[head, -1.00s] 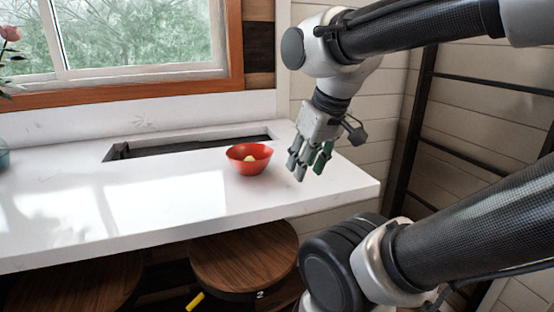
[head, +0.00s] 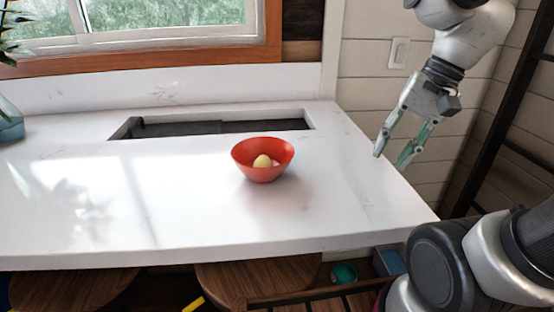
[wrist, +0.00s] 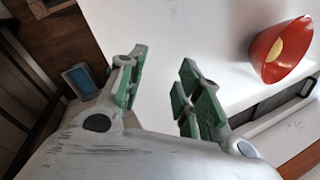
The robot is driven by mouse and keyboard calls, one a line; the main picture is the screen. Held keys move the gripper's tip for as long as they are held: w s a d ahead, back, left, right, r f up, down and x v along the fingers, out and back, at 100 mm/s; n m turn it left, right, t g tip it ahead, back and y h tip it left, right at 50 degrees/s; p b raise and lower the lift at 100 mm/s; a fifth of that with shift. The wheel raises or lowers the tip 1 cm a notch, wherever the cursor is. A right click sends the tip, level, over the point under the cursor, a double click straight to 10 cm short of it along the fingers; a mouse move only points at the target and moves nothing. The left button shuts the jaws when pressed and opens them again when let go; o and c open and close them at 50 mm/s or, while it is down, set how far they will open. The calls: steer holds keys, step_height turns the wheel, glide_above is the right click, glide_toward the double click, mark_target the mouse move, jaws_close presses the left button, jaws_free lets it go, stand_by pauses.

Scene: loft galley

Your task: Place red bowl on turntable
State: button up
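The red bowl (head: 262,172) stands upright on the white counter, in front of the dark recess, with a pale yellow round thing (head: 262,161) inside it. The bowl also shows at the upper right of the wrist view (wrist: 278,60). My gripper (head: 391,157) is to the right of the bowl, near the counter's right edge, pointing down. Its green-padded fingers are apart with nothing between them, as the wrist view (wrist: 157,75) shows. I see no turntable in these frames.
The white counter (head: 130,215) is largely clear in front and left of the bowl. A dark sunken recess (head: 215,127) lies behind it. A teal glass vase (head: 10,122) stands at the far left. Wooden round stools (head: 255,277) sit below the counter. A dark ladder-like frame (head: 500,125) is at the right.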

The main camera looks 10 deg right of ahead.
mark_target(251, 143)
steer(key=w+a+m+g+y, duration=0.1)
steer(key=w+a+m, duration=0.1)
steer(key=w+a+m+g+y, duration=0.1)
steer(key=w+a+m+y, duration=0.1)
steer(key=a+m, duration=0.1)
steer(key=w+a+m+y, duration=0.1)
steer(key=a+m+y, duration=0.1)
steer(key=a, duration=0.1)
steer(key=shift+w+g, duration=0.4)
steer(key=w+a+m+y, duration=0.1)
steer(key=w+a+m, duration=0.1)
steer(key=w+a+m+y, duration=0.1)
steer(key=w+m+y, duration=0.1)
steer(key=w+m, duration=0.1)
steer(key=w+a+r+m+y, duration=0.1)
steer(key=w+a+m+y, duration=0.1)
steer(key=w, duration=0.1)
steer(key=shift+w+a+m+g, duration=0.1)
steer(key=shift+a+m+g, duration=0.2)
steer(key=shift+a+g, duration=0.1)
steer(key=shift+w+a, duration=0.2)
steer(key=shift+a, duration=0.05)
steer(key=shift+m, duration=0.3)
steer(key=x, duration=1.1)
steer(key=shift+a, duration=0.4)
jaws_close()
